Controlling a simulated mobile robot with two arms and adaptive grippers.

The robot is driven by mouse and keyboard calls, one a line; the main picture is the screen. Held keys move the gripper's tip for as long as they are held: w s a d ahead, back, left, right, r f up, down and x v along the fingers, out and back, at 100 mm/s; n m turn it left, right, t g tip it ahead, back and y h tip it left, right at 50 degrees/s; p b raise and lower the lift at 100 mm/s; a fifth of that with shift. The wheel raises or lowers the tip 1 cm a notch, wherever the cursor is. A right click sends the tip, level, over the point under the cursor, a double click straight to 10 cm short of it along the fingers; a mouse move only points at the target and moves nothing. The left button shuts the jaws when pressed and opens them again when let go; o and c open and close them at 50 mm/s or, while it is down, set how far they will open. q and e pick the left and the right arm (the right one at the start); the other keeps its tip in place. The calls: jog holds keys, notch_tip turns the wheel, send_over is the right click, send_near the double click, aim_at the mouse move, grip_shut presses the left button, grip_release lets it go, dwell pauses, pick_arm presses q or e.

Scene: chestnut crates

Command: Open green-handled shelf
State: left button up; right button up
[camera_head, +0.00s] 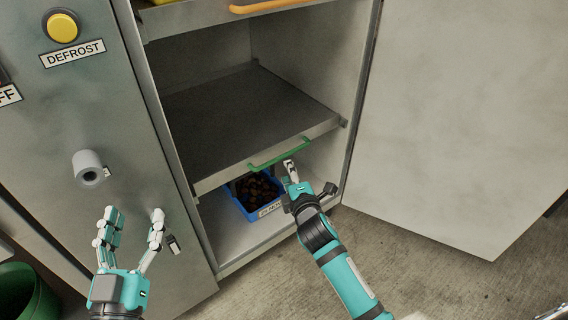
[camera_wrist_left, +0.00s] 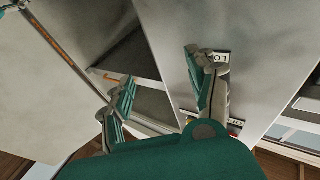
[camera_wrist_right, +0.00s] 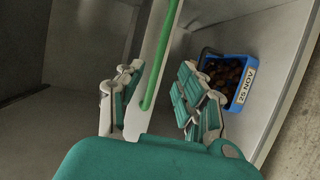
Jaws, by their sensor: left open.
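The green handle (camera_head: 280,153) is on the front edge of a dark pull-out shelf (camera_head: 235,120) inside an open steel cabinet.
A blue crate of chestnuts (camera_head: 243,207) stands on the cabinet floor below the shelf. An orange handle (camera_head: 265,6) is on a higher shelf. The cabinet door (camera_head: 460,110) stands open at the right. A grey cylindrical knob (camera_head: 88,165) sticks out at the left.

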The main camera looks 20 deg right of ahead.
pick_arm(q)
jog(key=s+r+t+h+b, duration=0.2)
jog(key=s+r+t, duration=0.3)
jog(key=r, duration=0.3)
jog(key=shift+s+r+t+h, duration=0.15)
jog(key=shift+r+t+h, duration=0.2)
jog(key=shift+t, duration=0.45)
pick_arm(e)
jog(key=w+f, duration=0.1)
jog(key=w, duration=0.6)
jog(key=shift+d+f, duration=0.2)
jog(key=shift+c, duration=0.4)
grip_shut()
